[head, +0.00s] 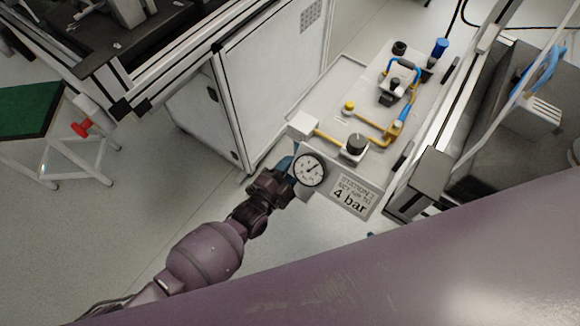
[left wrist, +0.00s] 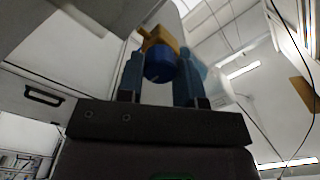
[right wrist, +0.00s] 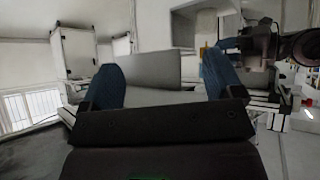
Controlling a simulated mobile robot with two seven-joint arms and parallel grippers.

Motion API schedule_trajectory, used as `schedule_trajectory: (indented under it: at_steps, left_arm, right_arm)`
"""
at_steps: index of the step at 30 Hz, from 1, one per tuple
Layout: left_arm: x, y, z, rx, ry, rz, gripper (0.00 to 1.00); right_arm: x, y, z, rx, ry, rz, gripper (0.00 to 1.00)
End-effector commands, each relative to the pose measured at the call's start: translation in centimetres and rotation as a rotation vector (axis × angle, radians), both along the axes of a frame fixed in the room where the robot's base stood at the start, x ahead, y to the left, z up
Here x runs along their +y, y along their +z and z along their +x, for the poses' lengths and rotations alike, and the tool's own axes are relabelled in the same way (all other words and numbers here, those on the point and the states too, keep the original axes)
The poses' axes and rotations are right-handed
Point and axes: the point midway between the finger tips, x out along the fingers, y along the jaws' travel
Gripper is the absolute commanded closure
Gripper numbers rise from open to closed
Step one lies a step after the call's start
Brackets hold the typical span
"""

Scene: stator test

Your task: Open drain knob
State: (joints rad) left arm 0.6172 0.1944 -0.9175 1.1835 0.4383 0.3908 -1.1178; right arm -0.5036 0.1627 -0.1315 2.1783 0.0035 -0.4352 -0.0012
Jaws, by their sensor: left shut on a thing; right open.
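The drain knob is a blue cylinder (left wrist: 160,64) under a yellow fitting (left wrist: 160,38), seen from below in the left wrist view. My left gripper (head: 285,163) is beside the pressure gauge (head: 309,170) in the head view. In the left wrist view its blue fingers sit on either side of the knob, shut on it. The head view hides the knob. My right gripper (right wrist: 165,78) has its fingers wide apart and nothing between them, with a grey panel beyond. I cannot make it out in the head view.
The pneumatic panel (head: 345,90) carries yellow and blue tubing, a black knob (head: 356,144) and a blue cap (head: 440,47). A "4 bar" sign (head: 352,195) is by the gauge. A white cabinet (head: 265,75) stands to the left. My purple arm link covers the lower right.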

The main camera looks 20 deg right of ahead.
Motion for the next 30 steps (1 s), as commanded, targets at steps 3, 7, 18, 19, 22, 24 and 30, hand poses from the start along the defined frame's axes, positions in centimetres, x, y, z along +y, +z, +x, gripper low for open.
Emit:
schedule_trajectory:
  at_steps: [3, 7, 18, 19, 22, 24, 30]
  left_arm:
    - [0.0, 0.0, 0.0, 0.005, 0.000, -0.004, 0.90]
    - [0.0, -0.1, 0.0, 0.029, 0.001, -0.022, 0.90]
    - [0.0, -0.1, 0.0, 0.213, 0.001, -0.166, 0.90]
    - [0.0, -0.2, 0.0, 0.232, 0.001, -0.180, 0.90]
    - [0.0, -0.2, 0.0, 0.291, 0.001, -0.224, 0.90]
    - [0.0, -0.1, 0.0, 0.329, 0.000, -0.255, 0.90]
    - [0.0, -0.1, 0.0, 0.419, 0.001, -0.326, 0.90]
  right_arm:
    - [0.0, -0.1, 0.0, 0.001, 0.000, 0.000, 0.14]
    - [0.0, -0.2, -0.1, 0.004, 0.000, 0.000, 0.14]
    - [0.1, -0.9, -0.2, 0.015, 0.001, 0.001, 0.14]
    - [0.1, -0.9, -0.2, 0.014, 0.002, 0.001, 0.14]
    - [0.1, -0.9, -0.1, 0.012, 0.003, 0.001, 0.14]
    - [0.1, -0.9, 0.0, 0.012, 0.003, 0.001, 0.14]
    - [0.0, -1.2, -0.2, 0.018, 0.003, -0.001, 0.14]
